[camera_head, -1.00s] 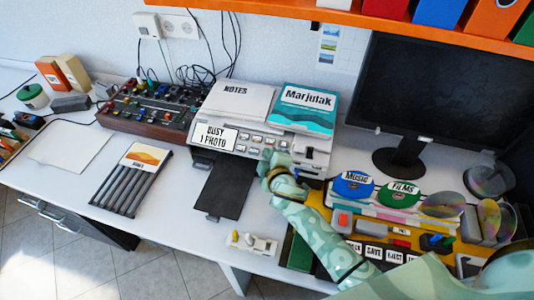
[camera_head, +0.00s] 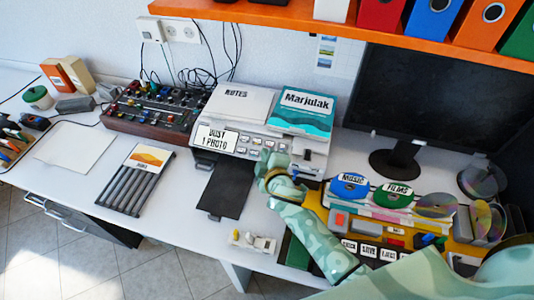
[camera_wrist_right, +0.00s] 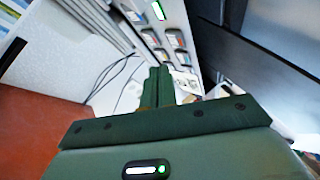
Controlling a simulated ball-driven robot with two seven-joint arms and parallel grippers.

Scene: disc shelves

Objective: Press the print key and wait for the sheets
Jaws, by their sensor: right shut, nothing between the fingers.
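The printer (camera_head: 305,151) stands at the middle back of the desk. Its label or screen (camera_head: 216,137) reads "BUSY 1 PHOTO", with several small keys (camera_head: 243,140) to its right. I cannot tell which is the print key. The dark output tray (camera_head: 223,190) sticks out in front, with no sheet on it. My right gripper (camera_head: 268,170) is at the printer's front right; contact cannot be told. In the right wrist view its fingers (camera_wrist_right: 157,84) are shut and empty, below several keys (camera_wrist_right: 176,40) and a green-lit one (camera_wrist_right: 159,11). My left gripper is not in view.
A notes pad (camera_head: 240,103) and a Marjutak book (camera_head: 303,108) lie on the printer. A mixer (camera_head: 155,112) is to its left, a monitor (camera_head: 430,95) to its right.

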